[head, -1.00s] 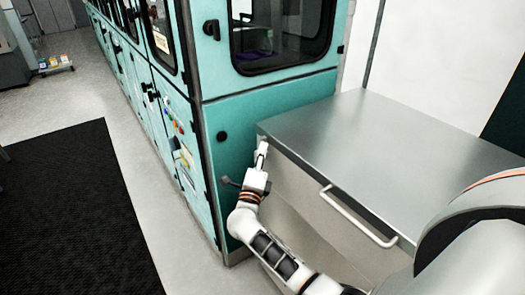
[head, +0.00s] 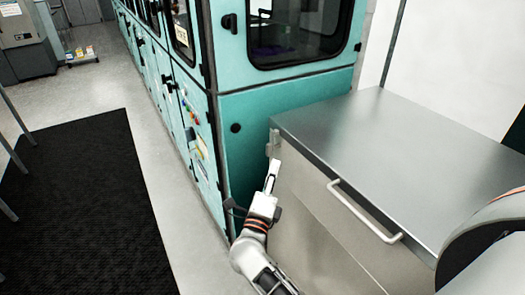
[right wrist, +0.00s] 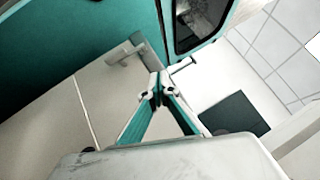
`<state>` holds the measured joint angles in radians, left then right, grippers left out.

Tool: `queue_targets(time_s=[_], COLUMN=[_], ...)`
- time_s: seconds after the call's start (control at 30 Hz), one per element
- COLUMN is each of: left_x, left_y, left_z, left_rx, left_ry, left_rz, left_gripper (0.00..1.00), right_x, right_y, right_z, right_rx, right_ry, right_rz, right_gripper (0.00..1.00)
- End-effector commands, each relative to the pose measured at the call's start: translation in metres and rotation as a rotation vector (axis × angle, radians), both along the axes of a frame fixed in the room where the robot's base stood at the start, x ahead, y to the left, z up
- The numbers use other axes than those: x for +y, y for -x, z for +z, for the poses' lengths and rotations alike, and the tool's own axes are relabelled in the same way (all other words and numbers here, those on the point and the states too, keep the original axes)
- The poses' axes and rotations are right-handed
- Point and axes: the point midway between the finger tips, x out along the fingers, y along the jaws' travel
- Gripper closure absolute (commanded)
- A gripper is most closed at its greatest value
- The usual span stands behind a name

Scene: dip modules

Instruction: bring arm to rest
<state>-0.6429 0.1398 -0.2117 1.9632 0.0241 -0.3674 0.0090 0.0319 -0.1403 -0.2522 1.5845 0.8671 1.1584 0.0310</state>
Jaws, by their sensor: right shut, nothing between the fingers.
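My right gripper (head: 274,166) is shut and empty. It points up, just below a small grey latch (head: 273,143) at the near left corner of the steel-topped cabinet (head: 400,135). In the right wrist view my right gripper's fingertips (right wrist: 158,78) meet with nothing between them, and the grey latch (right wrist: 128,54) lies beyond them, apart. My left gripper is not in view.
A teal machine (head: 235,150) with a dark window stands against the cabinet's left end. A pale bar handle (head: 362,212) sticks out from the cabinet front. A black mat (head: 85,205) lies on open floor at the left.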

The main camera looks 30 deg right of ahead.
Motion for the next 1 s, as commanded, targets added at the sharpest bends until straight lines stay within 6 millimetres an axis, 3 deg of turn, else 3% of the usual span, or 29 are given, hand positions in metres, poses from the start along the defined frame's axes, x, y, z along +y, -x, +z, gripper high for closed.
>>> queue_targets(time_s=[0.27, 0.37, 0.47, 0.57, 0.73, 0.9, 1.0], left_x=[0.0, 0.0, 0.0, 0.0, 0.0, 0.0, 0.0], left_y=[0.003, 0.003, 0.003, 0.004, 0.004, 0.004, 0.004], left_z=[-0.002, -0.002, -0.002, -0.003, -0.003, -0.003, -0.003], left_rx=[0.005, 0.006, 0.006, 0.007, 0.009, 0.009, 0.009], left_ry=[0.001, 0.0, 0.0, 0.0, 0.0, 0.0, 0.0], left_rz=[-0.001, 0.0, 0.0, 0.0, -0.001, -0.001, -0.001], left_gripper=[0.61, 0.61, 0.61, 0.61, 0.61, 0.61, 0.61], right_x=[0.006, 0.021, 0.049, 0.081, 0.124, 0.131, 0.123], right_y=[0.004, 0.011, 0.022, 0.04, 0.09, 0.159, 0.194], right_z=[0.0, -0.002, -0.014, -0.041, -0.116, -0.2, -0.234], right_rx=[0.024, 0.083, 0.185, 0.311, 0.559, 0.82, 0.941], right_ry=[0.069, 0.229, 0.472, 0.737, 1.174, 1.562, 1.724], right_rz=[0.029, 0.1, 0.212, 0.337, 0.552, 0.749, 0.829], right_gripper=[1.0, 1.0, 1.0, 1.0, 1.0, 1.0, 1.0])
